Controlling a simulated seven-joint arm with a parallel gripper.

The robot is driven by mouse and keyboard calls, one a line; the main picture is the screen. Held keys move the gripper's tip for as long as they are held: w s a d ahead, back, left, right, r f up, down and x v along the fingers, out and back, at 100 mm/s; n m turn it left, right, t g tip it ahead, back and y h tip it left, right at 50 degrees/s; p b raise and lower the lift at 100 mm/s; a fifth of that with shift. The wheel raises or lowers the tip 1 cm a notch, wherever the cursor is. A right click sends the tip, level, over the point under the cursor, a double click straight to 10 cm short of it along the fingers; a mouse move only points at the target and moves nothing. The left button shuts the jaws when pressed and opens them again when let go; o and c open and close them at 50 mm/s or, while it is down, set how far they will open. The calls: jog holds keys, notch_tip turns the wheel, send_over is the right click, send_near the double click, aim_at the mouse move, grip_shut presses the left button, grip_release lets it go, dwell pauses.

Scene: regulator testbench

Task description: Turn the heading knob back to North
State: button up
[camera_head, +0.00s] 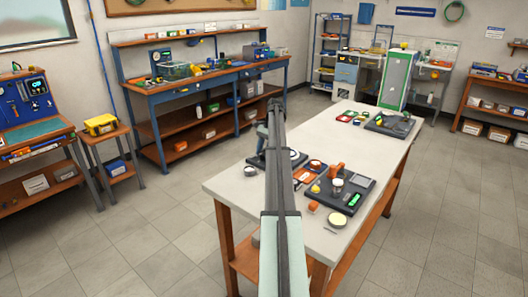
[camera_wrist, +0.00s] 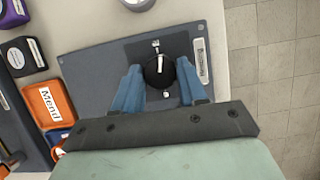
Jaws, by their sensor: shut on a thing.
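The black round heading knob (camera_wrist: 154,76) sits on a dark grey panel (camera_wrist: 100,75) in the wrist view. A white pointer line on the knob runs slightly aslant in the picture. Small white marks show on the panel just above and below the knob. My gripper (camera_wrist: 160,84) has its two blue fingers on either side of the knob, shut on it. Small lettering on the panel is too blurred to read. In the head view my arm covers much of this area, and the knob cannot be made out.
Black and orange boxes, one orange labelled box (camera_wrist: 50,106) among them, lie left of the panel in the wrist view. The white table (camera_head: 240,186) carries other devices, including a dark panel (camera_head: 357,184) right of my arm. The table's edge is close to the panel.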

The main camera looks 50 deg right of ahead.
jog(key=shift+n+g, duration=0.3)
jog(key=shift+n, duration=0.5)
jog(key=o, duration=1.1)
jog(key=shift+c, duration=0.2)
jog(key=shift+w+d+r, duration=0.1)
jog(key=shift+d+r, duration=0.15)
jog(key=shift+r, duration=0.2)
jog(key=d, duration=0.4)
jog(key=w+d, duration=0.1)
jog(key=d, duration=0.7)
jog(key=shift+w, duration=0.25)
